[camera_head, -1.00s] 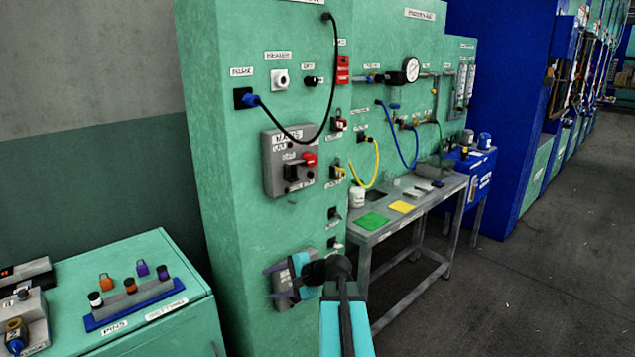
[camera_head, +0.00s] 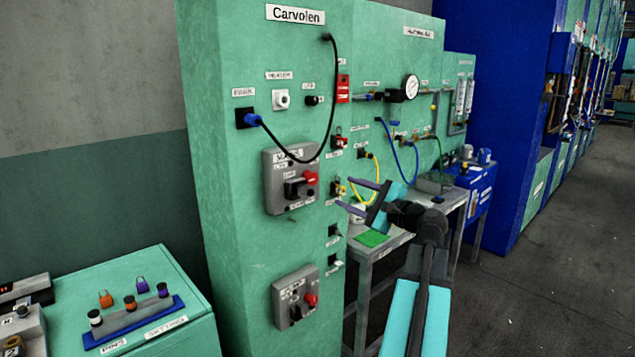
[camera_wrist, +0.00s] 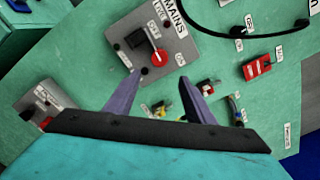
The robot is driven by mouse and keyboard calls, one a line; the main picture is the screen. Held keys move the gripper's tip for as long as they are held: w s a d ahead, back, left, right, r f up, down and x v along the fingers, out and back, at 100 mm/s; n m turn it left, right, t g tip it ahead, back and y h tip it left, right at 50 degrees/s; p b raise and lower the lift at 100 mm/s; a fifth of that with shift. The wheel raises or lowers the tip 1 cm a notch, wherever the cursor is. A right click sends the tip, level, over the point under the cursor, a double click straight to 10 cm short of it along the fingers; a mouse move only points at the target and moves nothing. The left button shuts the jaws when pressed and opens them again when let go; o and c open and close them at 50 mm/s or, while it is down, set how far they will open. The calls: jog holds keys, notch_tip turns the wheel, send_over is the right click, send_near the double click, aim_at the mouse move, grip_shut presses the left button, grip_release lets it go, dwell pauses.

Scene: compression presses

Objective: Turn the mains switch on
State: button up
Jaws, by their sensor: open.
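The mains switch is a grey box labelled MAINS (camera_head: 277,193) on the green cabinet front, with a red knob (camera_head: 310,178) and a dark block on it. In the wrist view the MAINS box (camera_wrist: 183,47) is tilted at the top middle, and its red knob (camera_wrist: 159,58) lies just beyond the gap between my fingertips. My gripper (camera_head: 344,193) is open and empty, with its purple fingers spread. In the head view it appears right of the box and a little below the knob. In the wrist view the fingers (camera_wrist: 161,78) look apart from the box.
A second grey box (camera_head: 284,290) with a red knob sits lower on the cabinet. A black cable (camera_head: 333,90) arcs down over the MAINS box top. A red part (camera_head: 343,88) is above right. A grey bench (camera_head: 391,243) and yellow and blue hoses are at right.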

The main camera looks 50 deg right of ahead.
aim_at(314, 180)
jog(key=shift+w, duration=0.2)
jog(key=w+p, duration=0.1)
jog(key=w, duration=0.3)
jog(key=w+p, duration=0.1)
jog(key=w, duration=0.4)
jog(key=w+d+p, duration=0.1)
jog(key=w, duration=0.3)
jog(key=shift+w, duration=0.25)
grip_shut()
